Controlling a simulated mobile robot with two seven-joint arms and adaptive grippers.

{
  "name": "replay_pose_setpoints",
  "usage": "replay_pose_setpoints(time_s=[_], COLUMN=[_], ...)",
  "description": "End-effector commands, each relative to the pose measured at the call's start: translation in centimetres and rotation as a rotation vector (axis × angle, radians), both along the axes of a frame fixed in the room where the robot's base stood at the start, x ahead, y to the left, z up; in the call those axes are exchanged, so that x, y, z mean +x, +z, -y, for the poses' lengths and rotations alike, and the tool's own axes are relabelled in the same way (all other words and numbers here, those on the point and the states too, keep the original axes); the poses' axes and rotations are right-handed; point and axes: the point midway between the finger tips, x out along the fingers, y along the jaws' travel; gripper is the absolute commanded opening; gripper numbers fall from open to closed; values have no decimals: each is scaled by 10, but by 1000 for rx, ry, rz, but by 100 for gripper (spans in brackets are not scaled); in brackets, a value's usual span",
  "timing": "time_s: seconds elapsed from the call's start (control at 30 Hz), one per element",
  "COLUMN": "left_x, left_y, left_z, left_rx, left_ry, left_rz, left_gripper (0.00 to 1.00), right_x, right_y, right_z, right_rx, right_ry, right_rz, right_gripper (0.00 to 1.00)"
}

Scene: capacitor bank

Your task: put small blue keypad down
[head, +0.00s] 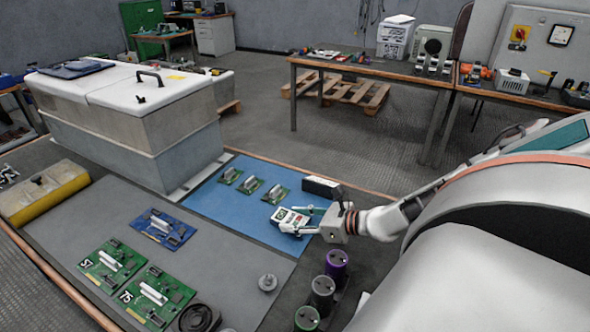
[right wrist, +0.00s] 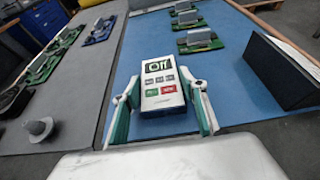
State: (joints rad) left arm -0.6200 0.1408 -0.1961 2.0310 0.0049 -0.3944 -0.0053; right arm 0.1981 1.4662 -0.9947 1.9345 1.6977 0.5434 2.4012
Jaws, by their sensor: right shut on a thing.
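The small keypad (head: 289,216) has a pale face, a lit display reading "Off" and a few buttons, with red and green ones at the near end. In the right wrist view the keypad (right wrist: 161,88) sits between the two fingers of my right gripper (right wrist: 160,97), its blue side showing low down. My right gripper (head: 300,219) is shut on it over the blue mat (head: 212,200). Whether the keypad touches the mat or hangs just above it I cannot tell. My left gripper is not in view.
Several green boards (head: 252,187) lie on the mat's far part. A dark block (head: 321,187) stands just beyond the gripper. The grey mat (head: 110,213) carries a blue board (head: 162,228) and more green boards (head: 112,263). Coloured cylinders (head: 336,263) stand at the near right.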

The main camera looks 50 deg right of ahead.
Motion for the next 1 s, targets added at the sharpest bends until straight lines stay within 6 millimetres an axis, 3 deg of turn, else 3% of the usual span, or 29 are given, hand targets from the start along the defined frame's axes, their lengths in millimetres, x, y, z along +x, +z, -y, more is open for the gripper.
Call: replay_pose_setpoints(time_s=[0.13,0.17,0.2,0.63,1.0], left_x=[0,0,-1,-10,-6], left_y=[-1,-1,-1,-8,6], left_z=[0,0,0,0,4], left_rx=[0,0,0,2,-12], left_ry=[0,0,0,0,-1], left_rz=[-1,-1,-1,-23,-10], left_gripper=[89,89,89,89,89], right_x=[0,0,0,0,-59], right_y=[-4,-4,-3,2,28], right_z=[0,0,0,0,18], right_rx=[0,0,0,-1,-4], right_ry=[0,0,0,0,1], right_rz=[0,0,0,1,-3], right_gripper=[20,48,58,59,59])
